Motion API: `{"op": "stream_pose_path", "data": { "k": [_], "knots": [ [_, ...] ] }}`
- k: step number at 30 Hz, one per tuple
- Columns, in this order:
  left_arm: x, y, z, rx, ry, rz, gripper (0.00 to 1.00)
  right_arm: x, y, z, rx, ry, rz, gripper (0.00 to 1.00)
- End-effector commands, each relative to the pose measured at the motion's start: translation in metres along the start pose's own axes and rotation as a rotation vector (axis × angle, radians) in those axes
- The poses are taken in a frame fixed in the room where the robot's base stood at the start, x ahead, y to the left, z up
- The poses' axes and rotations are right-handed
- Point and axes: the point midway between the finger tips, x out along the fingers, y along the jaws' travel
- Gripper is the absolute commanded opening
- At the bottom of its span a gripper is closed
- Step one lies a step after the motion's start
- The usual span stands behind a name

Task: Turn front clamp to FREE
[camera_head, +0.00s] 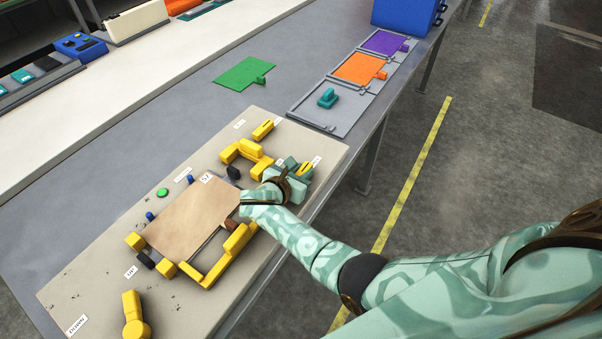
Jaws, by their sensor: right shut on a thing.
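My right arm comes in from the lower right, and its right gripper (297,172) is at the front right corner of the beige press base. It is shut on the yellow handle of the front clamp (306,168), which is mostly hidden by the gripper. A small white label (316,161) lies beside it, too small to read. A second yellow clamp handle (263,130) stands farther back, with another label near it. My left gripper is not in view.
The press base (75,290) carries a brown board (190,215), yellow blocks, a green button (162,192) and a yellow lever (133,315).

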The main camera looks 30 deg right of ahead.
Motion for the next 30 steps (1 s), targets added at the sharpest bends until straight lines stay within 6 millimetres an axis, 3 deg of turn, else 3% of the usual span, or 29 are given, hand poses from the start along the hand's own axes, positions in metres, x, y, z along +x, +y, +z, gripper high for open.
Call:
{"op": "stream_pose_path", "data": {
  "k": [17, 18, 19, 30],
  "knots": [
    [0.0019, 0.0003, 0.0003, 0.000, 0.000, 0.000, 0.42, 0.0007, 0.0003, 0.0031, 0.012, -0.005, -0.026, 0.00],
    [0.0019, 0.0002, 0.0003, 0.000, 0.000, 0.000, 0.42, 0.0007, 0.0002, 0.0031, 0.013, -0.005, -0.026, 0.34],
    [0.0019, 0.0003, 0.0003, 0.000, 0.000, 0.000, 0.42, 0.0007, 0.0002, 0.0030, 0.013, -0.005, -0.026, 0.42],
    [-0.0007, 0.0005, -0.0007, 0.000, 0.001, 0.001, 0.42, 0.0006, -0.0009, 0.0037, 0.011, -0.002, -0.025, 0.45]
  ]
}}
